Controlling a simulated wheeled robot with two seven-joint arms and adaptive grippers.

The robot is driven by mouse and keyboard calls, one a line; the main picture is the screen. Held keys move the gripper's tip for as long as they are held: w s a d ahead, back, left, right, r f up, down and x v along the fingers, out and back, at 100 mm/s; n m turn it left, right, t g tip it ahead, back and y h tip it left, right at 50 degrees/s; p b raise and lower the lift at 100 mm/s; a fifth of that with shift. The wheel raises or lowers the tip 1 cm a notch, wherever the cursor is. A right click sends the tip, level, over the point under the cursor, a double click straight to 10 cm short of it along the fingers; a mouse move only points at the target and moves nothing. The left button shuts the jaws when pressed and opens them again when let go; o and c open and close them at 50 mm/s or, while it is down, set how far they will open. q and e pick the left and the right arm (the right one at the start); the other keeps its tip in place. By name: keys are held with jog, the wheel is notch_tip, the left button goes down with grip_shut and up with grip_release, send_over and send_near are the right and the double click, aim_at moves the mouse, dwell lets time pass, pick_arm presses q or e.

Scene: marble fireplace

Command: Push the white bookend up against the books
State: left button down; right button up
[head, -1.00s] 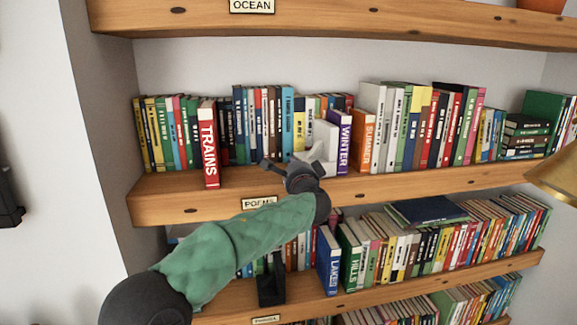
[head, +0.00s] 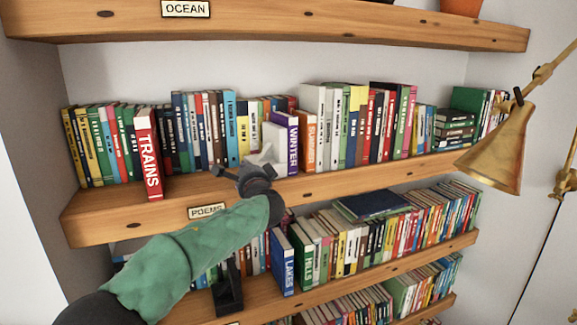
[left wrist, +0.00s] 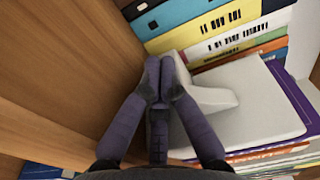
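The white bookend (head: 272,137) stands on the middle shelf, just left of the purple WINTER book (head: 292,150). In the left wrist view the bookend (left wrist: 262,98) shows its broad face and stubby brace. The purple book (left wrist: 290,98) is beside its far side; I cannot tell whether they touch. My left gripper (head: 238,167) is at the shelf's front, just left of the bookend. In the left wrist view its fingertips (left wrist: 160,72) are together, empty, right beside the brace; contact is unclear. My right gripper is not in view.
The red TRAINS book (head: 148,155) juts forward on the left. Bare shelf wood (left wrist: 65,75) lies left of my fingers. Several books, including a blue one (head: 230,130), stand behind the gripper. A brass lamp (head: 495,150) hangs at the right.

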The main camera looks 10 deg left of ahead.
pick_arm(q)
jog(key=shift+w+d+f, duration=0.1)
jog(key=shift+w+d, duration=0.3)
jog(key=shift+d, duration=0.25)
jog(key=shift+w+d+f, duration=0.1)
jog(key=shift+w+d, duration=0.25)
jog(key=shift+d, duration=0.4)
jog(key=shift+s+a+f+b, duration=0.15)
jog(key=shift+a+b, duration=0.25)
jog(key=shift+b, duration=0.25)
jog(key=shift+s+a+b, duration=0.3)
jog(key=shift+a+b, duration=0.05)
jog(key=shift+a, duration=0.15)
jog(key=shift+s+a+b, duration=0.25)
jog(key=shift+a+b, duration=0.1)
jog(key=shift+a, duration=0.15)
jog(key=shift+r, duration=0.2)
jog(key=b+v, duration=0.7)
jog(key=v, duration=0.7)
jog(key=shift+d+b, duration=0.25)
jog(key=shift+b, duration=0.05)
